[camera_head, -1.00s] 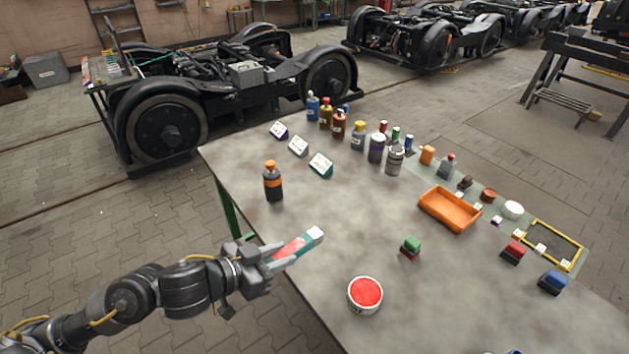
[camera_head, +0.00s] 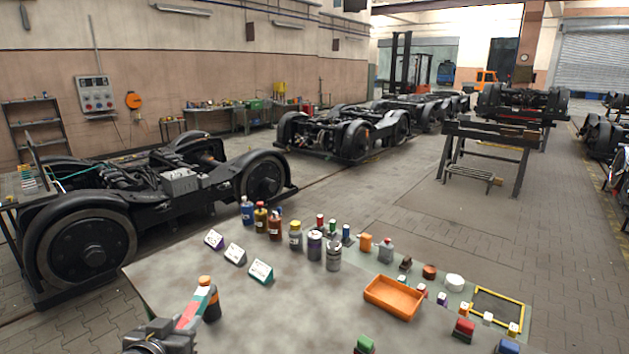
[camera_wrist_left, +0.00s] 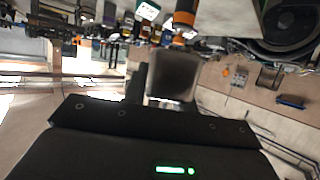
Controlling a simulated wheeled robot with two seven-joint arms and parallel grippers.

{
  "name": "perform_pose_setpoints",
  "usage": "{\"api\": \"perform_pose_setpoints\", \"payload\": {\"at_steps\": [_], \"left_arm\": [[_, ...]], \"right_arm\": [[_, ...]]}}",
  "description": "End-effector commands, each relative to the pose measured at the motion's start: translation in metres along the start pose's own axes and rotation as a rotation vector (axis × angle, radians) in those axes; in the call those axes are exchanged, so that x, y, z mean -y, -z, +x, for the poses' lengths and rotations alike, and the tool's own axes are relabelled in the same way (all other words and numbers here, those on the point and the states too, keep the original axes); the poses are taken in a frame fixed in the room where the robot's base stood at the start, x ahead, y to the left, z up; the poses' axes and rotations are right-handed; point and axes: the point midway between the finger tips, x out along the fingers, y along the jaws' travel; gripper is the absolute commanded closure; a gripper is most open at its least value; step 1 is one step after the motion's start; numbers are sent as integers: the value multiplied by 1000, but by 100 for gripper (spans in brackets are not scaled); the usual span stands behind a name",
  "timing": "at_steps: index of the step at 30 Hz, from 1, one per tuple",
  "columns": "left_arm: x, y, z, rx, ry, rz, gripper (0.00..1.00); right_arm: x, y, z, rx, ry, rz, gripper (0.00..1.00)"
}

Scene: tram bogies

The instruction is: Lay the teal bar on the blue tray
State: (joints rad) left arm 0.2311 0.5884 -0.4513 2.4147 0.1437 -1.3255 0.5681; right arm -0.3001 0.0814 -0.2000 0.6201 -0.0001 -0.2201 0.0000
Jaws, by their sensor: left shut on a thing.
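My left gripper (camera_head: 180,326) is at the lower left in the head view, shut on the teal bar (camera_head: 193,306). In the left wrist view a blurred block (camera_wrist_left: 172,80) stands beyond the dark gripper body, probably the bar's end. I see no blue tray in these frames. My right gripper is not in view.
On the grey table (camera_head: 300,320) stand an orange tray (camera_head: 393,298), several bottles and cans along the back, three small label stands (camera_head: 260,272), a yellow-rimmed frame (camera_head: 498,308) and small blocks at the right. The middle of the table is mostly clear.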

Motion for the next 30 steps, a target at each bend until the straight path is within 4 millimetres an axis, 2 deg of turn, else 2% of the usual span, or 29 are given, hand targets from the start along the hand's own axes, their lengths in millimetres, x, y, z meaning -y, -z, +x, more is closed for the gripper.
{"api": "perform_pose_setpoints", "payload": {"at_steps": [6,12,18,22,30], "left_arm": [[-3,19,1,-1,29,-22,99],[-21,68,1,-7,51,-25,99],[-37,102,-3,-3,38,-20,99],[-39,109,-4,0,36,-14,99],[-38,110,-4,0,37,-14,99]], "right_arm": [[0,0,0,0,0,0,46],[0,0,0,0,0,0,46],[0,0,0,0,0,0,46],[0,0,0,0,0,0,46],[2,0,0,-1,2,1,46]]}}
